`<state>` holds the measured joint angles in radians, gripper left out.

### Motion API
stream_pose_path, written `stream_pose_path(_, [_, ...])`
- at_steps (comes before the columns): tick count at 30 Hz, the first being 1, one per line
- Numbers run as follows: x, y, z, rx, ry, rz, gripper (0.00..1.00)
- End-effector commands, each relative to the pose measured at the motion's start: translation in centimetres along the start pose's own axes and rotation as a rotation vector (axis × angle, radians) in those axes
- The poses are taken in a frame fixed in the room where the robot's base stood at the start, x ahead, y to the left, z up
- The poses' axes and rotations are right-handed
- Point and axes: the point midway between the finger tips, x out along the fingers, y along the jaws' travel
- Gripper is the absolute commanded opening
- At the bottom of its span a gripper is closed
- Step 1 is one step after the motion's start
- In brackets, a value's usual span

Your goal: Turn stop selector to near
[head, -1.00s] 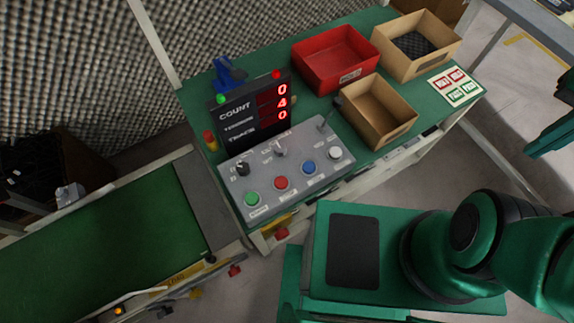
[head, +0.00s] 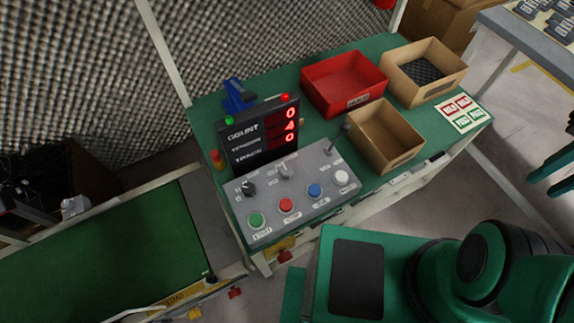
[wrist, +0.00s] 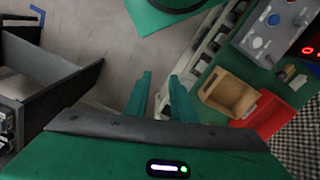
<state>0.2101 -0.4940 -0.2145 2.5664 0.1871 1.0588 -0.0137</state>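A grey control panel (head: 292,200) sits on the green bench. It carries a black rotary knob (head: 248,188) at its left, a pale selector knob (head: 285,171) at its upper middle and an upright lever (head: 336,140) at its far right corner. The labels are too small to tell which is the stop selector. In the wrist view a corner of the panel (wrist: 278,28) shows at the upper right, but neither knob is visible there. My gripper (wrist: 160,97) is open and empty over the floor, well apart from the panel. Its green fingers (head: 552,172) also show at the head view's right edge.
Green, red, blue and white buttons line the panel's front. A count display (head: 262,135) stands behind it. A red bin (head: 343,82) and cardboard boxes (head: 385,137) stand to its right. A green conveyor (head: 110,255) lies at the left.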

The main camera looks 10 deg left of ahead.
Motion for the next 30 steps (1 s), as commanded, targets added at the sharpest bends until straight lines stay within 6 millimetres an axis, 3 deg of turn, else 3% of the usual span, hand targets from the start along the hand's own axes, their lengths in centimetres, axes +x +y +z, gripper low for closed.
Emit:
stream_pose_path(1, [-0.2,-0.1,0.1,-0.004,0.011,-0.004,0.36])
stream_pose_path(2, [-0.2,-0.3,-0.1,-0.009,0.010,-0.004,0.43])
stream_pose_path(5, [-0.1,-1.7,-1.0,-0.038,0.008,0.000,0.45])
stream_pose_path(17, [1.1,-11.5,-4.2,-0.203,0.007,0.014,0.45])
stream_pose_path(23, [2.1,-17.2,-4.2,-0.284,0.009,0.020,0.45])
stream_pose_path(30, [3.8,-24.3,-2.6,-0.381,0.012,0.026,0.45])
